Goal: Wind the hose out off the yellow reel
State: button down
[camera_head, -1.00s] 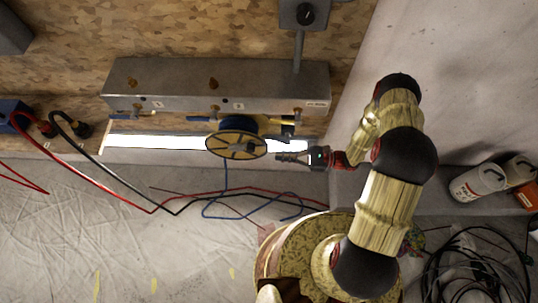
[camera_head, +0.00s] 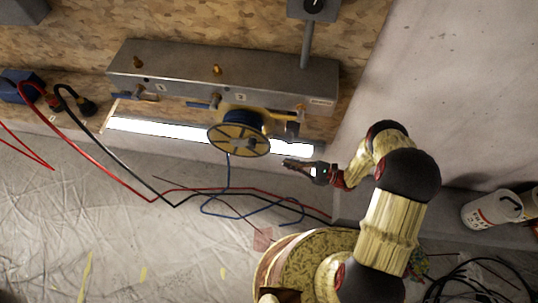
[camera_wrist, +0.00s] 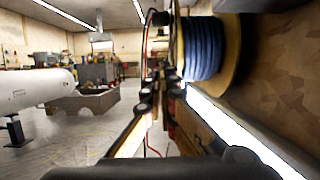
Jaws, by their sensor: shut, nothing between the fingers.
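The yellow reel (camera_head: 238,140) hangs under the grey metal box, its spoked round face toward me. Blue hose (camera_wrist: 203,47) is wound on its core in the wrist view. A length of blue hose (camera_head: 229,175) hangs from the reel and lies in loose loops on the floor. My gripper (camera_head: 290,164) is to the right of the reel, a little lower, pointing left, with a gap between them. Its fingers also show in the wrist view (camera_wrist: 160,82), left of the reel's rim. The fingers are shut and hold nothing.
The grey metal box (camera_head: 225,78) with several valves is on the chipboard wall above the reel. Red (camera_head: 100,165) and black cables cross the floor below. The sheeted floor at the left is mostly clear.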

notch_tip(320, 180, up, 8)
jog(key=f+b, duration=0.1)
jog(key=b, duration=0.2)
send_over(261, 151)
jog(key=s, duration=0.3)
jog(key=shift+d+r, duration=0.15)
jog(key=shift+r, duration=0.1)
